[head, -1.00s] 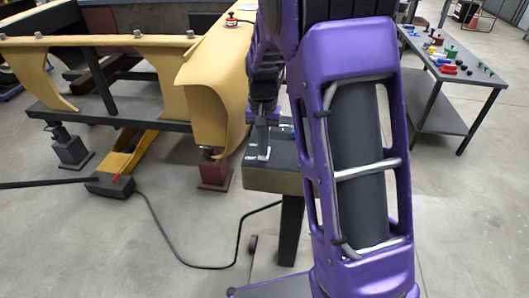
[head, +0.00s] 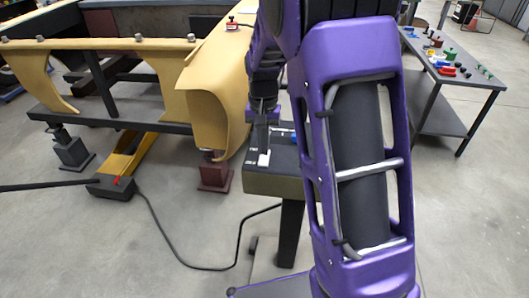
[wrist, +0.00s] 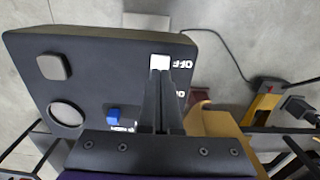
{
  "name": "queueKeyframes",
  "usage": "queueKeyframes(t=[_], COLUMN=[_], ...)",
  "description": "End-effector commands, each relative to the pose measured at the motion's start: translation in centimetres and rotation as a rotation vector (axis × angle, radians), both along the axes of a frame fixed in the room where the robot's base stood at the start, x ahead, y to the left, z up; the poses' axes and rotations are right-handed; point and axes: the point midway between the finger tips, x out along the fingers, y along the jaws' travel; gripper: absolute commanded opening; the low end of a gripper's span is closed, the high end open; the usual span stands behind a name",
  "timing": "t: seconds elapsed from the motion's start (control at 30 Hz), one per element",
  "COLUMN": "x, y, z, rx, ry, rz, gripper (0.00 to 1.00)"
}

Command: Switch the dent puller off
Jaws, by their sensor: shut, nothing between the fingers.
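The dent puller's control box (head: 262,185) stands on a dark post, left of my forearm in the head view. In the wrist view its dark panel (wrist: 95,75) fills the upper left. It carries a white square part (wrist: 160,62) beside the letters OFF, a blue part (wrist: 113,114), a dark square knob (wrist: 53,66) and a round pale dial (wrist: 66,113). My gripper (head: 263,155) is shut and empty at the panel. In the wrist view its fingertips (wrist: 161,78) point at the white part and partly cover it. I cannot tell whether they touch.
A yellow body shell on a frame (head: 215,100) stands left of the box, with a red stand (head: 215,175) under it. A black cable (head: 175,250) runs along the floor. A table (head: 455,80) with small coloured objects stands at the right.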

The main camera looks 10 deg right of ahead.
Motion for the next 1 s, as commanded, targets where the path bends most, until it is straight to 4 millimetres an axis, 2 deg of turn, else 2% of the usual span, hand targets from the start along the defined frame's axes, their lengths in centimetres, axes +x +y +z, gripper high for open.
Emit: queueKeyframes(t=[0.1, 0.5, 1.0], x=[0.0, 0.0, -0.1], y=[0.0, 0.0, 0.0], z=[1.4, 4.3, 4.2], rx=[0.0, 0.0, -0.001], ry=[0.0, 0.0, 0.002], rz=[0.0, 0.0, 0.0], gripper=[0.0, 0.0, 0.0])
